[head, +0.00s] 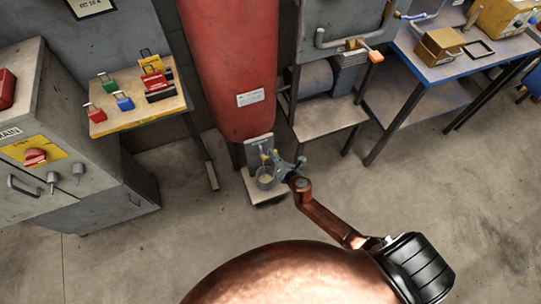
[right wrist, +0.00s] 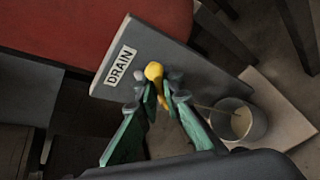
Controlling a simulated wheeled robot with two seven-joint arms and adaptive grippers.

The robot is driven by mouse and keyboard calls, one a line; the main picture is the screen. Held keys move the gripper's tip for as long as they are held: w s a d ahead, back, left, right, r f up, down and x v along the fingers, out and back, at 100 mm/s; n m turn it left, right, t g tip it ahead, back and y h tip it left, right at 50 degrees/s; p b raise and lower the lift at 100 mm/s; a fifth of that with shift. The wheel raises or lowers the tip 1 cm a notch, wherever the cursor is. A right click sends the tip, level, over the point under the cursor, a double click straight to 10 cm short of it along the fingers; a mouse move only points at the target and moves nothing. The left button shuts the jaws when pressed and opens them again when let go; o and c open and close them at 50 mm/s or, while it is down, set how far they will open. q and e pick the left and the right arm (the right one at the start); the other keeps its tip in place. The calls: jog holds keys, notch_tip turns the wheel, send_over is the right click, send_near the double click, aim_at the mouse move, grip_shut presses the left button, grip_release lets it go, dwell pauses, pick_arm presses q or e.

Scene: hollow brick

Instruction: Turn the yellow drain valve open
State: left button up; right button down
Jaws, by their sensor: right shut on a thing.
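The yellow drain valve (right wrist: 154,72) sits on a grey plate (right wrist: 185,62) with a white DRAIN label (right wrist: 121,67). In the head view the plate (head: 259,147) stands low in front of the red tank. My right gripper (right wrist: 159,98) is shut on the valve's yellow handle, with its green fingers on both sides and partly hiding it. In the head view my right gripper (head: 276,159) reaches the plate from the right. A small bucket (right wrist: 253,126) stands below the valve, and a thin pale line runs into it. My left gripper is not in view.
The red tank (head: 232,60) rises behind the valve. A yellow-topped table (head: 130,115) with coloured padlocks and a grey cabinet (head: 85,170) stand at left. A blue-edged bench (head: 480,60) stands at right. The floor in front is clear.

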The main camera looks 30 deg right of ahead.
aim_at(266, 158)
jog(key=a+r+n+h+p, duration=0.1)
jog(key=p, duration=0.1)
jog(key=a+r+n+h+p, duration=0.1)
jog(key=n+h+p, duration=0.1)
jog(key=shift+w+a+n, duration=0.15)
jog(key=shift+w+n, duration=0.15)
jog(key=shift+w, duration=0.1)
jog(key=shift+a+n+h+p, duration=0.4)
jog(key=shift+n+h, duration=0.1)
jog(key=shift+n, duration=0.1)
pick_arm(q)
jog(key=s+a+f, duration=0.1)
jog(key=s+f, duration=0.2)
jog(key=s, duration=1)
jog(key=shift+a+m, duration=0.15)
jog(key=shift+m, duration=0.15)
pick_arm(e)
jog(key=shift+a, duration=0.1)
jog(key=c, duration=2.1)
grip_release()
jog(key=shift+a, duration=0.15)
jog(key=shift+o, duration=0.3)
jog(key=shift+f, duration=0.15)
jog(key=shift+s, duration=0.1)
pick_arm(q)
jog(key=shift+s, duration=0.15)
pick_arm(e)
jog(key=shift+s, duration=0.1)
